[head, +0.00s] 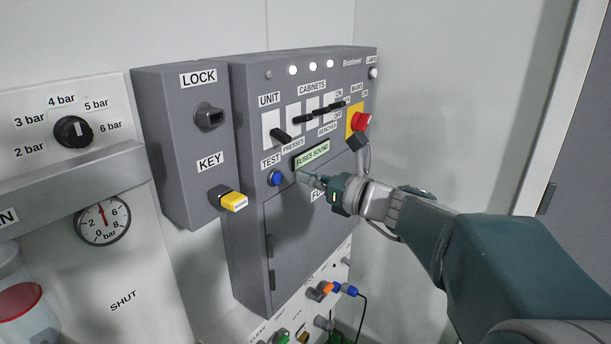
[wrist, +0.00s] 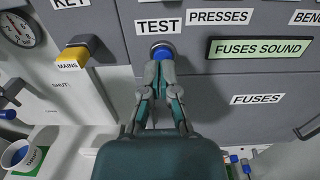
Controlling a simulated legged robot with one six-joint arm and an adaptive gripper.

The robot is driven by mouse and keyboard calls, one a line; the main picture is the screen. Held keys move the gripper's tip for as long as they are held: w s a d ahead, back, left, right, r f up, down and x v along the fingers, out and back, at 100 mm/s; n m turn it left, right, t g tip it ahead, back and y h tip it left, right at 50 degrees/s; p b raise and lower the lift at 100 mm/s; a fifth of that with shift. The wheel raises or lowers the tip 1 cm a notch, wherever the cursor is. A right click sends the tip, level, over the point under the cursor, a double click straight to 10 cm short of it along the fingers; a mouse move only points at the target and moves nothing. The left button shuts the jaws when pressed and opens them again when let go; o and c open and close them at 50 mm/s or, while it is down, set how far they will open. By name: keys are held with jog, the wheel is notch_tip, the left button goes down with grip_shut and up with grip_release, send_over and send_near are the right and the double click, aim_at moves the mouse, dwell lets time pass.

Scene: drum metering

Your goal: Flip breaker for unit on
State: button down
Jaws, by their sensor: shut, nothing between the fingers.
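The unit breaker (head: 281,136) is a black lever on a white plate under the UNIT label, at the upper left of the grey breaker panel. Its lever sits at the low end of its plate. It is out of the wrist view. My gripper (head: 304,178) is shut and empty, below and right of that lever, in front of the panel. In the wrist view my fingertips (wrist: 161,62) overlap the blue TEST button (wrist: 162,49); I cannot tell whether they touch it. In the head view the button (head: 275,179) is left of my fingertips.
A green display (head: 312,155) reads FUSES SOUND. A lock box (head: 182,140) with a yellow-tagged key (head: 235,201) juts out at left.

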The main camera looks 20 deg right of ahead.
aim_at(272, 165)
jog(key=x, duration=0.5)
jog(key=r, duration=0.3)
jog(key=shift+s+d, duration=0.15)
jog(key=shift+d, duration=0.15)
jog(key=shift+s+r, duration=0.1)
jog(key=shift+r, duration=0.3)
